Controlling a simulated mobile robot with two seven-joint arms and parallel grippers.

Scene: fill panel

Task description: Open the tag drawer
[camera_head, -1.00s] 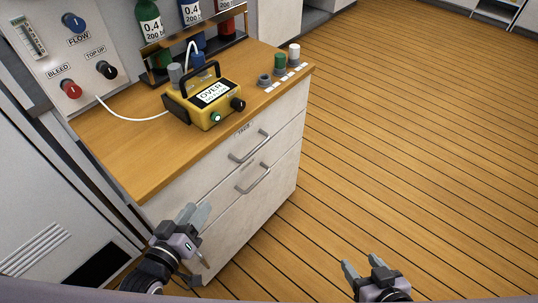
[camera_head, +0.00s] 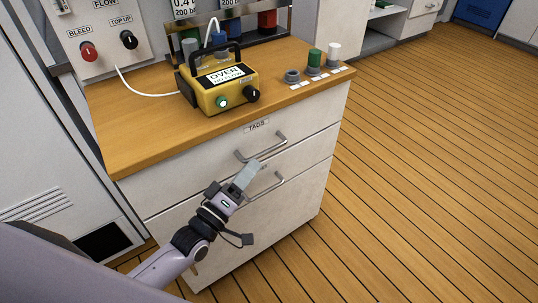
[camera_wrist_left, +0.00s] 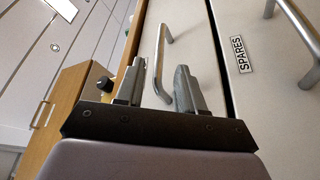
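The tag drawer (camera_head: 190,178) is the top drawer of the white cabinet, labelled TAGS (camera_head: 256,126), and looks closed. Its grey bar handle (camera_head: 268,150) also shows in the left wrist view (camera_wrist_left: 163,42). My left gripper (camera_head: 249,172) is in front of the drawer fronts, just below this handle in the head view. In the left wrist view its two fingers (camera_wrist_left: 158,88) are apart, with the handle appearing between them. I cannot tell whether they touch it; nothing is gripped. My right gripper is out of view.
The lower drawer has a SPARES label (camera_wrist_left: 238,54) and its own handle (camera_head: 266,186), close to my left gripper. Wooden floor (camera_head: 430,170) is free to the right.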

